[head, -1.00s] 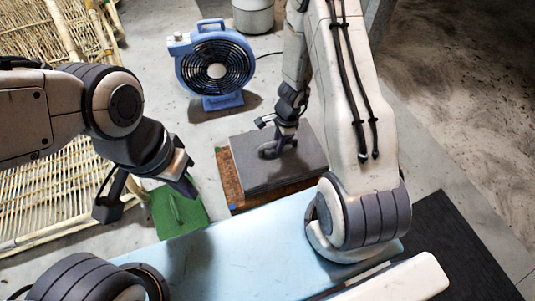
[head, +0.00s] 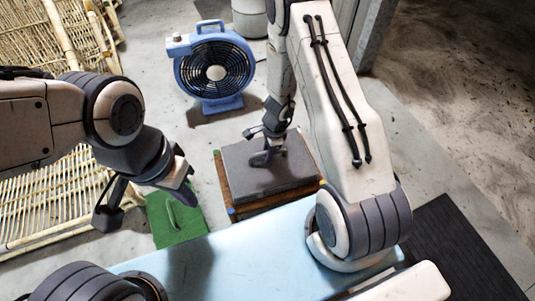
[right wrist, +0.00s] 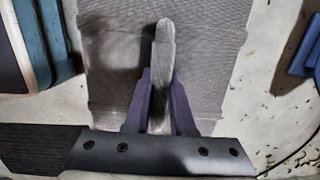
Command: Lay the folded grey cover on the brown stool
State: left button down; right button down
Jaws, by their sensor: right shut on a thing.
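The folded grey cover (head: 293,180) is a flat grey slab over the brown stool (head: 222,182). The stool shows as a brown strip along the cover's left and front sides. I cannot tell whether the cover touches the stool or hangs just above it. My right gripper (head: 267,157) points down at the middle of the cover. In the right wrist view, its purple fingers (right wrist: 160,100) are shut on a raised grey grip of the cover (right wrist: 210,50). My left gripper (head: 186,190) is apart from both, to the left above a green item; its finger gap is unclear.
A blue fan (head: 215,73) stands behind the stool. A green block with a handle (head: 172,218) lies left of it. A light blue surface (head: 245,245) lies in front. Rattan frames (head: 50,195) fill the left. Bare floor shows around the fan.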

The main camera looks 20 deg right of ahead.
jog(key=c, duration=0.8)
grip_release()
jog(key=shift+f, duration=0.1)
jog(key=shift+o, duration=0.2)
